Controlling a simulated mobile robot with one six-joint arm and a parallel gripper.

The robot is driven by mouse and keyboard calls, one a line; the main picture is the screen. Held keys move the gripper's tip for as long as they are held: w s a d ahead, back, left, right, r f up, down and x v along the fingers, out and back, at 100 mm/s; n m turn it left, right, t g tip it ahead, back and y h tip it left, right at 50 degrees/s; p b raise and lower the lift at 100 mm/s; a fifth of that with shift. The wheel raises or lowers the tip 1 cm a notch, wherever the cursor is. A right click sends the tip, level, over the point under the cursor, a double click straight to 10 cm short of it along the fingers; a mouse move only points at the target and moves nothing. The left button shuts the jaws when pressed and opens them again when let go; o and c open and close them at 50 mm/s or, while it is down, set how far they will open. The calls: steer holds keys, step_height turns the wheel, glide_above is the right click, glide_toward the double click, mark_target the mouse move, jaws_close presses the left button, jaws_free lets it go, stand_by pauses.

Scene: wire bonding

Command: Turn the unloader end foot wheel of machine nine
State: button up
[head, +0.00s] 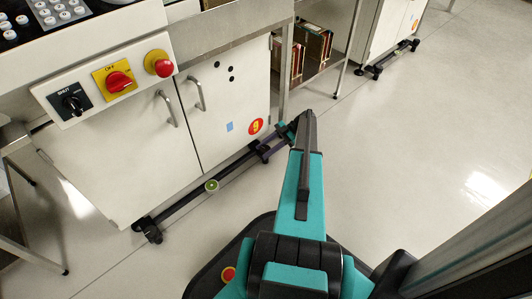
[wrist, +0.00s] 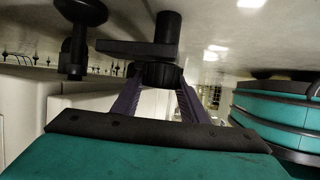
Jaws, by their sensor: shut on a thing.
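Machine nine (head: 228,95) is a white cabinet with a red round "9" label. A dark foot rail runs along its base, with black feet. My gripper (head: 270,146) reaches down to the right end of this rail, and my arm partly hides the foot there. In the wrist view, the purple fingers of my gripper (wrist: 160,92) stand on both sides of a black ridged foot wheel (wrist: 158,74) and are shut on it. A black stem (wrist: 167,30) and a flat bracket (wrist: 125,47) adjoin the wheel. The wheel's turn angle cannot be told.
A black foot (head: 148,232) stands at the rail's left end, and a round green level (head: 211,186) sits on the rail. A control panel (head: 105,82) juts out at upper left. Another machine (head: 385,30) stands behind. The floor (head: 420,150) at right is clear.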

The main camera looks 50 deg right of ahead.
mark_target(265, 149)
steer(key=shift+a+n+g+y+b, duration=0.15)
steer(key=shift+n+g+y+b, duration=0.15)
steer(key=shift+g+b, duration=0.15)
stand_by(0.3)
steer(key=o, duration=1)
steer(key=shift+o, duration=0.2)
steer(key=shift+r+p, duration=0.8)
steer(key=shift+r, duration=0.3)
steer(key=shift+r+p, duration=0.65)
steer(key=shift+r, duration=0.2)
steer(key=s+a+r+p, duration=0.1)
steer(key=s+a+p, duration=0.4)
steer(key=s+a, duration=0.5)
steer(key=shift+s, duration=1.1)
steer(key=shift+a, duration=0.1)
